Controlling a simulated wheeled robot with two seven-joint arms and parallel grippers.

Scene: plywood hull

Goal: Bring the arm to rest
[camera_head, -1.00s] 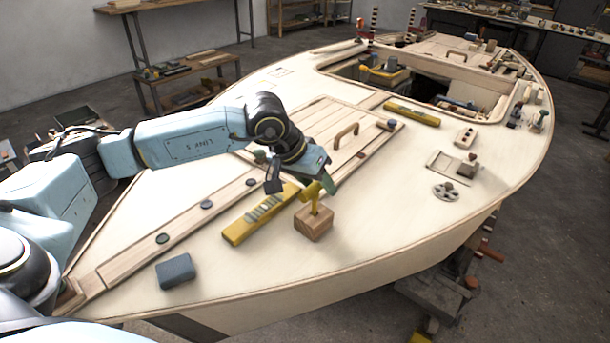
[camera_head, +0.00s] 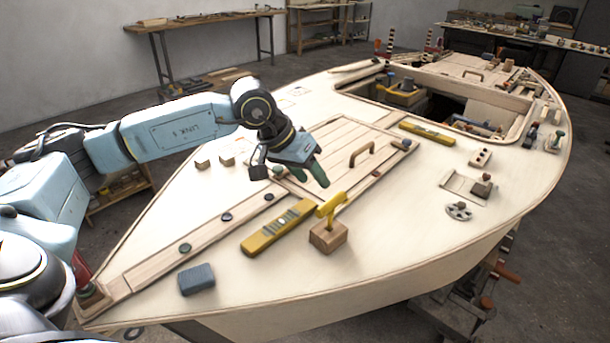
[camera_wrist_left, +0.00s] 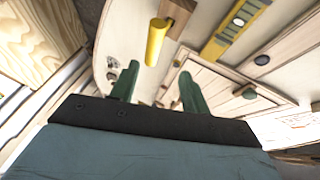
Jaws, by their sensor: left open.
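My left gripper (camera_head: 302,178) is raised over the pale plywood deck (camera_head: 380,235), with its green fingers pointing down. In the left wrist view its two fingers (camera_wrist_left: 157,86) stand apart with nothing between them. A wooden block (camera_head: 328,238) with a yellow handle-like piece (camera_head: 331,204) on top sits on the deck just in front of the gripper. The yellow piece also shows beyond the fingers in the left wrist view (camera_wrist_left: 156,42), apart from them. My right gripper is not in view.
A yellow level (camera_head: 278,227) and a grey-blue block (camera_head: 196,279) lie on the near deck. A hatch with a wooden handle (camera_head: 362,153) is behind the gripper. Another yellow level (camera_head: 427,133) lies by the open cockpit. Small wooden blocks (camera_head: 227,159) lie left of the gripper.

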